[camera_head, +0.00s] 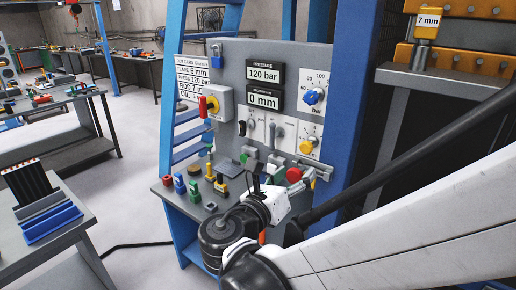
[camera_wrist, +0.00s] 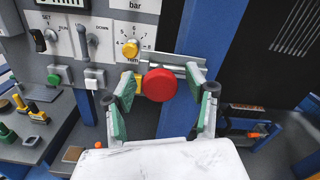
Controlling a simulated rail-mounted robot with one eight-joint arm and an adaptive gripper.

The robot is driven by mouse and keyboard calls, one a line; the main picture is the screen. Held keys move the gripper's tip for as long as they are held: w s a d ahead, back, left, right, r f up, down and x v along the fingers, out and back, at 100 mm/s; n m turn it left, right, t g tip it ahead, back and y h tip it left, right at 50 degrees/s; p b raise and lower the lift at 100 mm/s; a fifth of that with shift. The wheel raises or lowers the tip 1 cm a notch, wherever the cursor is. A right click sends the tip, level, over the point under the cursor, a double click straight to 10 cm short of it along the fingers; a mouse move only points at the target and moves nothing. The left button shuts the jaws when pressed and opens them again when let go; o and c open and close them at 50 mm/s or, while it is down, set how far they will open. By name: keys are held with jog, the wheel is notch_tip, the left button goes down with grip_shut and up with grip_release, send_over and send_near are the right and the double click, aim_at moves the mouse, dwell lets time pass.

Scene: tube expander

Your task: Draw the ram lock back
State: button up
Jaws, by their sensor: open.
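A round red knob (camera_wrist: 159,85) sits at the front of a grey metal bar and bracket (camera_wrist: 178,57) on the panel's lower right; I take this to be the ram lock, though no label shows. In the head view the red knob (camera_head: 293,174) and grey bracket (camera_head: 320,173) are at the panel's right edge. My gripper (camera_wrist: 160,88) is open, its green-padded fingers on either side of the knob with gaps visible. Whether the fingertips reach the knob's depth cannot be told. In the head view my gripper (camera_head: 263,190) is in front of the panel, partly hidden by my wrist.
A yellow dial (camera_wrist: 130,48) and a lever (camera_wrist: 90,42) are left of the knob on the grey panel (camera_head: 235,70). Coloured parts (camera_head: 193,190) stand on the ledge below. A blue upright (camera_head: 350,100) stands to the right.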

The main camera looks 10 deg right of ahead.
jog(key=v, duration=0.6)
jog(key=shift+s+a, duration=0.25)
jog(key=shift+a, duration=0.05)
jog(key=shift+d, duration=0.1)
dwell(0.4)
